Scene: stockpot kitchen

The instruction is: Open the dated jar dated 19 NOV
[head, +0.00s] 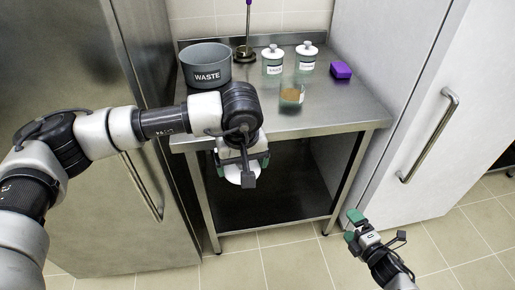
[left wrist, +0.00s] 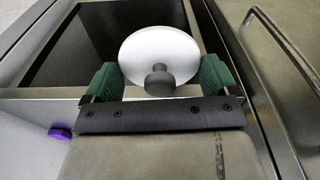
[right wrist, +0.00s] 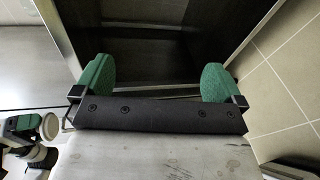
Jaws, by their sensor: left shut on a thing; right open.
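My left gripper (head: 243,165) is shut on a white round lid (left wrist: 150,42) with a dark knob. It holds the lid in front of the counter, below the top's front edge. A lidless glass jar (head: 291,97) with brown contents stands near the front of the counter; its date is unreadable. Two jars with white lids and dark knobs, one left (head: 273,63) and one right (head: 306,61), stand behind it with labels too small to read. My right gripper (head: 353,228) is open and empty, low in front of the counter; its green fingers show apart in the right wrist view (right wrist: 158,85).
A grey WASTE bin (head: 206,66) stands at the back left of the steel counter (head: 240,114). A purple sponge-like block (head: 341,70) lies at the right, and a purple-handled tool (head: 245,50) stands at the back. Tall cabinets with handles flank both sides.

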